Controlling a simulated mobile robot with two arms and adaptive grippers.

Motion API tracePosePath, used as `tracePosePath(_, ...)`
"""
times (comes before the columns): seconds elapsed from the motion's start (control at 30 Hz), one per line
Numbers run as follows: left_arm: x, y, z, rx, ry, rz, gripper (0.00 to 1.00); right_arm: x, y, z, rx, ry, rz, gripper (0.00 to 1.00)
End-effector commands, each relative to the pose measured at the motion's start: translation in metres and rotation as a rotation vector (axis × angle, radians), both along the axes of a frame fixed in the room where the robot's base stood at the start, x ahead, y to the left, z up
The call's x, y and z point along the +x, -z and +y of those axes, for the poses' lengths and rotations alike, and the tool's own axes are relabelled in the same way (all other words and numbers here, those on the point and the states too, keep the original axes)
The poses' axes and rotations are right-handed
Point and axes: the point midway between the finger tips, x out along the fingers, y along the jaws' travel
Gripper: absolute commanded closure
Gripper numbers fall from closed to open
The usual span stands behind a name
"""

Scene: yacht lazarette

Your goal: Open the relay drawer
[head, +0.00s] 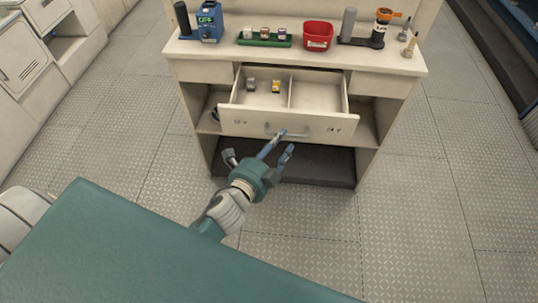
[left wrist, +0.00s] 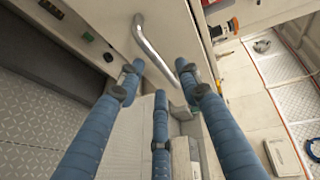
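The relay drawer (head: 245,122) is pulled out of the cream workbench, showing two compartments split by a divider. A small grey item (head: 251,85) and a small yellow item (head: 276,86) lie in its left compartment. Its bar handle (head: 294,135) is on the front, and it also shows in the left wrist view (left wrist: 152,45). My left gripper (head: 286,141) is in front of the drawer, fingertips close to the handle. In the left wrist view its blue fingers (left wrist: 158,82) are spread apart near the handle; contact is unclear. My right gripper is out of view.
The bench top (head: 225,49) carries a blue device (head: 209,23), a green tray (head: 264,41), a red bin (head: 318,36) and an orange-topped tool (head: 384,25). An open shelf lies below the drawer. White cabinets stand at left. Floor on both sides of the bench is clear.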

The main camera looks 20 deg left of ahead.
Motion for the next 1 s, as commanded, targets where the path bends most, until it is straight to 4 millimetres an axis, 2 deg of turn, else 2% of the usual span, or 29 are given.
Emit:
tracePosePath(0.03, -0.012, -0.001, 0.001, -0.001, 0.0, 0.003, 0.65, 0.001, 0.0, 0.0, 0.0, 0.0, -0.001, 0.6)
tracePosePath(0.2, -0.048, -0.007, 0.006, 0.0, -0.002, 0.004, 0.65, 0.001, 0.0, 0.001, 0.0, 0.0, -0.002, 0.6)
tracePosePath(0.4, -0.078, -0.014, 0.01, 0.0, -0.002, 0.002, 0.65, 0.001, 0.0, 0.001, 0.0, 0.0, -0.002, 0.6)
tracePosePath(0.6, -0.089, -0.018, 0.012, 0.0, -0.001, 0.0, 0.65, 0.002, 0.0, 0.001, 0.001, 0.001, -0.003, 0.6)
tracePosePath(1.0, -0.089, -0.017, 0.012, 0.0, -0.001, 0.0, 0.65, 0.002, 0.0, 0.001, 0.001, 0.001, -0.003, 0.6)
